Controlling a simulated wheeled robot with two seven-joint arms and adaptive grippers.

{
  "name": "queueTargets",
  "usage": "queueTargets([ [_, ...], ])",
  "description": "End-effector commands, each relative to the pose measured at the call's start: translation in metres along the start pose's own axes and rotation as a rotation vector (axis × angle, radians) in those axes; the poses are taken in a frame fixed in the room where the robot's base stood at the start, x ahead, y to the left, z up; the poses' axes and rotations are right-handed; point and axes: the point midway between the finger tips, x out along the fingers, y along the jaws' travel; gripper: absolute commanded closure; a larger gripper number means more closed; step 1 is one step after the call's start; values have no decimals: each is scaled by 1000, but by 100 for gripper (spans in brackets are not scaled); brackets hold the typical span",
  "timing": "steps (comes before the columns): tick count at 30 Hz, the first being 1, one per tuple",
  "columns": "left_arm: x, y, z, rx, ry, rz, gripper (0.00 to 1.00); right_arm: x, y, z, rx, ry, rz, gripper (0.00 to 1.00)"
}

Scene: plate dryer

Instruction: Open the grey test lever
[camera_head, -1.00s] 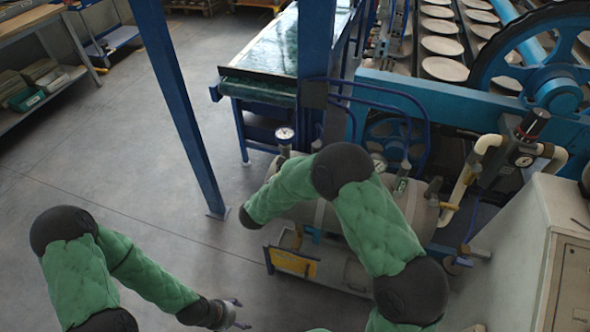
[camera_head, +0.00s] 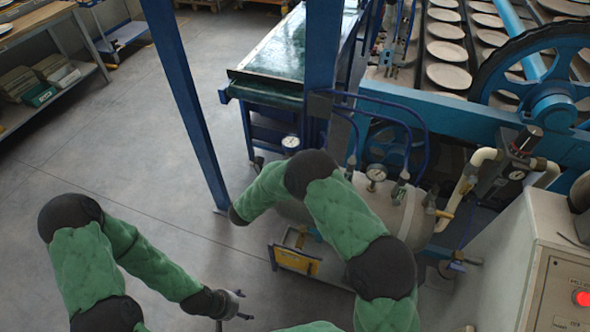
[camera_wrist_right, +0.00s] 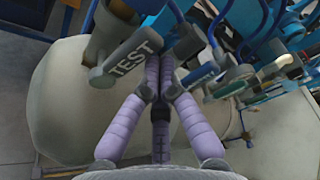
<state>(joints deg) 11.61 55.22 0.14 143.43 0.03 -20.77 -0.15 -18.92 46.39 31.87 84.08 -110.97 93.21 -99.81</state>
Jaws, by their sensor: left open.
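The grey test lever (camera_wrist_right: 130,58), marked TEST, shows in the right wrist view, slanting up to the right from a grey fitting above the tank. My right gripper (camera_wrist_right: 160,62) has its two purple fingers brought together at the tips, just right of and below the lever's end. Whether they touch the lever I cannot tell, and nothing shows clearly between them. In the head view the right gripper is hidden behind my right forearm. My left gripper (camera_head: 246,305) is open and empty over the floor at the bottom, left of the tank.
The pale tank (camera_head: 400,215) carries gauges (camera_head: 376,173), valves and pipes close to my right arm. A yellow plate (camera_head: 297,260) sits at its near left. A blue post (camera_head: 185,100) stands left, and a control cabinet (camera_head: 530,260) right.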

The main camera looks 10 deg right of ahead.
Motion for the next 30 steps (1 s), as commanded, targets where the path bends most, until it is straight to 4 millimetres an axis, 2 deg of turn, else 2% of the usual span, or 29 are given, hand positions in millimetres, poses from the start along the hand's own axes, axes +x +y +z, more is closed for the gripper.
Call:
queueTargets([
  [11,-4,1,0,0,0,0,31,-3,-2,8,3,0,0,100],
  [30,-5,2,0,0,0,0,31,-5,-1,9,2,-1,1,100],
])
